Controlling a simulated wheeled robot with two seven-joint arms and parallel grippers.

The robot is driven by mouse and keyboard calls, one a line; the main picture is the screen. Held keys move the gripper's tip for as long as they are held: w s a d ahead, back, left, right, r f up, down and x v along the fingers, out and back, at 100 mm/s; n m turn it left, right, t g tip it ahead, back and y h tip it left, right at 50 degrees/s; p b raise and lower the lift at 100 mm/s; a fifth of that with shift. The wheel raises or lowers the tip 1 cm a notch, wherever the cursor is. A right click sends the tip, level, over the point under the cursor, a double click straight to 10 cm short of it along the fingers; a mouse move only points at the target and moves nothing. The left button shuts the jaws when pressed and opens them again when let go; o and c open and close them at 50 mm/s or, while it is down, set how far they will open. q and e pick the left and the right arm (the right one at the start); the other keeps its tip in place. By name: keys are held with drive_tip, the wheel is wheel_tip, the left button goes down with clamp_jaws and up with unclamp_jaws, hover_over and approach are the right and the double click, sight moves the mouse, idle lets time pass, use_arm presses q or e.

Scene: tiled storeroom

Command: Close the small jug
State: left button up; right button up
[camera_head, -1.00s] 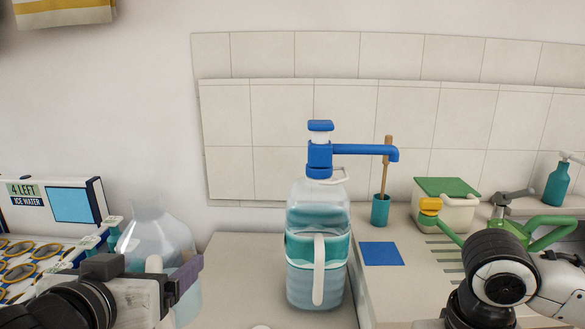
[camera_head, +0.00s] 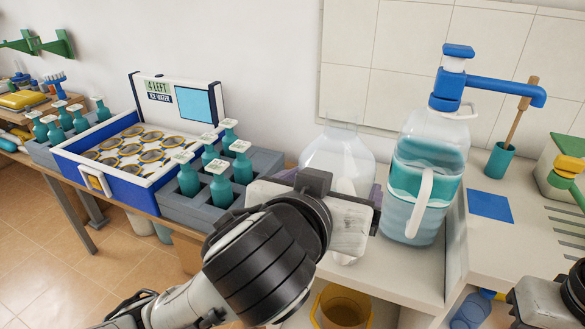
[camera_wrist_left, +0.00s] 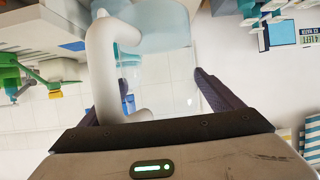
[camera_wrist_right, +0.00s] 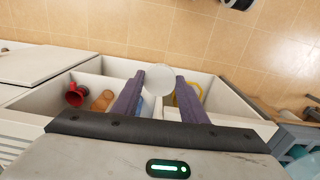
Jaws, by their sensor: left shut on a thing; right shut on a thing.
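The small jug is a clear, see-through jug (camera_head: 337,160) with an open neck and no lid on top in the head view. It stands left of the large jug. My left gripper (camera_head: 335,183) is shut on it, with its fingers on either side. In the left wrist view my fingers (camera_wrist_left: 162,82) straddle its clear body, beside a thick white handle (camera_wrist_left: 105,70); the exact contact is unclear. My right gripper (camera_wrist_right: 159,85) is shut on a round white lid (camera_wrist_right: 159,79), apart from the jug. Its fingertips are not clear in the head view.
A large jug (camera_head: 425,175) with a blue pump (camera_head: 457,80) stands close right of the small jug. Several teal bottles (camera_head: 221,186) and a blue-white crate (camera_head: 75,172) are at the left. A blue mat (camera_head: 489,206) and teal cup (camera_head: 499,160) are at the right.

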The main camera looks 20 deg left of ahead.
use_arm(q)
drive_tip(key=s+d, duration=0.1)
drive_tip(key=d, duration=0.9)
drive_tip(key=shift+s, duration=0.4)
drive_tip(key=shift+a, duration=0.1)
use_arm(e)
drive_tip(key=shift+w+a+r, duration=0.15)
drive_tip(key=shift+w+a, duration=0.05)
drive_tip(key=shift+w, duration=0.2)
drive_tip(key=w+a+r+n, duration=0.1)
drive_tip(key=w+a+r, duration=0.3)
drive_tip(key=w+r, duration=0.35)
drive_tip(key=w+a+r, duration=0.5)
drive_tip(key=w+r, duration=0.1)
drive_tip(key=r, duration=0.3)
drive_tip(key=s+a+r, duration=0.2)
drive_tip(key=a+r, duration=0.3)
drive_tip(key=r, duration=0.4)
drive_tip(key=s+a+r+m, duration=0.1)
drive_tip(key=s+a+r, duration=0.1)
drive_tip(key=a+r, duration=0.4)
wheel_tip(320, 180, up, 3)
drive_tip(key=shift+s+r, duration=0.1)
drive_tip(key=shift+s, duration=0.15)
